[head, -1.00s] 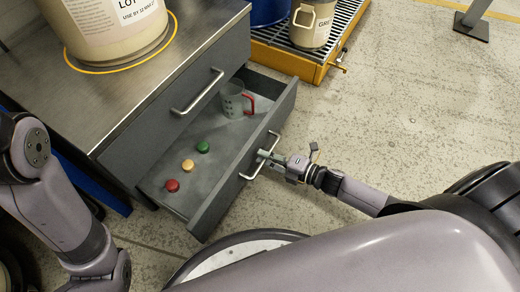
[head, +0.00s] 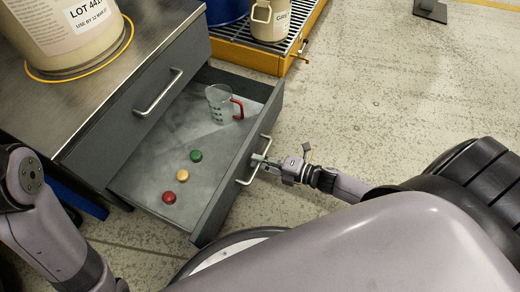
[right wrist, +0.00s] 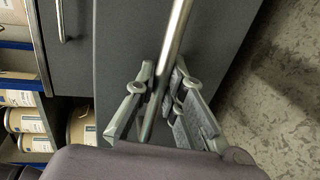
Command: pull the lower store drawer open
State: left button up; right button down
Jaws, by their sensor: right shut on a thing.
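The lower store drawer (head: 212,218) is grey and stands well open from the cabinet, below a shut upper drawer (head: 120,125). Its bar handle (head: 245,182) is on the front face. My right gripper (head: 262,161) is shut on this handle, about midway along the bar. In the right wrist view the fingers (right wrist: 163,80) close around the metal bar (right wrist: 179,28). Inside the drawer are a clear jug (head: 220,103) with a red handle and a green (head: 196,156), a yellow (head: 183,175) and a red cap (head: 169,197). My left gripper is out of view.
A large drum (head: 65,35) stands on the cabinet top (head: 40,110). An orange-edged grated pallet (head: 255,55) with a small container (head: 272,20) stands behind the drawer. The floor to the right is open. The right wrist view shows labelled tubs (right wrist: 27,120) on shelves.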

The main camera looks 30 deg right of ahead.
jog(key=c, duration=1.6)
grip_release()
jog(key=shift+c, duration=0.2)
jog(key=v, duration=1.2)
